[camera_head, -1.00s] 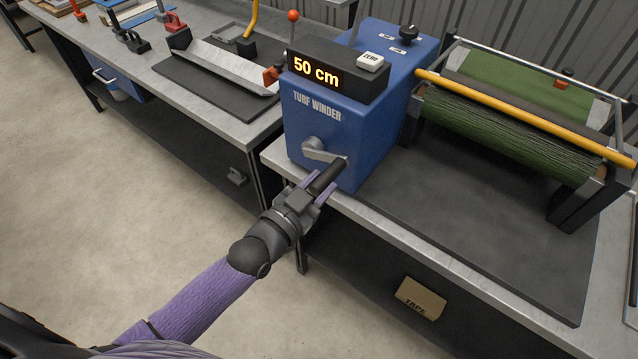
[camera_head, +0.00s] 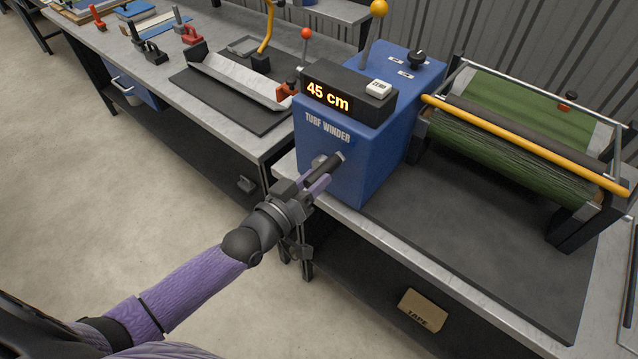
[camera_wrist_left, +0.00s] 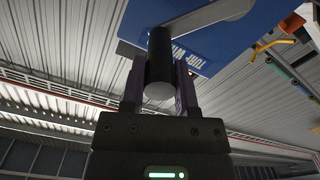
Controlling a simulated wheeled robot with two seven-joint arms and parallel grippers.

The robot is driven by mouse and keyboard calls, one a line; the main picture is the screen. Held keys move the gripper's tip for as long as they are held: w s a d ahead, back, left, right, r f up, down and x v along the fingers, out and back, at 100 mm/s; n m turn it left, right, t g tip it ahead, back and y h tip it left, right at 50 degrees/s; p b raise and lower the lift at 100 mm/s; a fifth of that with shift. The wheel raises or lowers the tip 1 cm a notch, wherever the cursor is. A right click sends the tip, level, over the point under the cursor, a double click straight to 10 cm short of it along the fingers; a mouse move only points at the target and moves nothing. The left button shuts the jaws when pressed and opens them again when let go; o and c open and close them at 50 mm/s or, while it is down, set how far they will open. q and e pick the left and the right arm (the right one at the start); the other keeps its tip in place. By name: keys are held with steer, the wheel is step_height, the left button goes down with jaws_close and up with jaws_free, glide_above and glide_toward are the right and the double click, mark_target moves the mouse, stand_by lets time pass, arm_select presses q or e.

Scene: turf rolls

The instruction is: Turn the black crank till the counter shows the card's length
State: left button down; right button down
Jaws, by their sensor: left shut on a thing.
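The blue turf winder (camera_head: 345,165) stands on the bench. Its counter (camera_head: 328,96) reads 45 cm in orange digits. My left gripper (camera_head: 318,178) is shut on the black crank handle (camera_head: 331,163) at the winder's front face. In the left wrist view the handle (camera_wrist_left: 160,62) sits between the two purple fingers, and the grey crank arm (camera_wrist_left: 205,18) runs up and right from it. A green turf roll (camera_head: 500,150) lies in the frame to the right. No card with a length can be made out. My right gripper is not in view.
A white ZERO button (camera_head: 379,87) sits on the counter box, and a yellow-knobbed lever (camera_head: 379,8) rises behind it. A yellow bar (camera_head: 520,142) crosses the roll. A tape box (camera_head: 422,310) lies on the lower shelf. The dark mat (camera_head: 470,230) before the roll is clear.

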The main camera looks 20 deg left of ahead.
arm_select(q)
steer(key=shift+w+a+r, duration=0.15)
steer(key=shift+a+r, duration=0.1)
steer(key=shift+a, duration=0.1)
steer(key=shift+a, duration=0.15)
stand_by(0.3)
steer(key=shift+c, duration=1.8)
jaws_free()
steer(key=shift+a, duration=0.1)
steer(key=p+v, duration=0.1)
steer(key=v, duration=0.9)
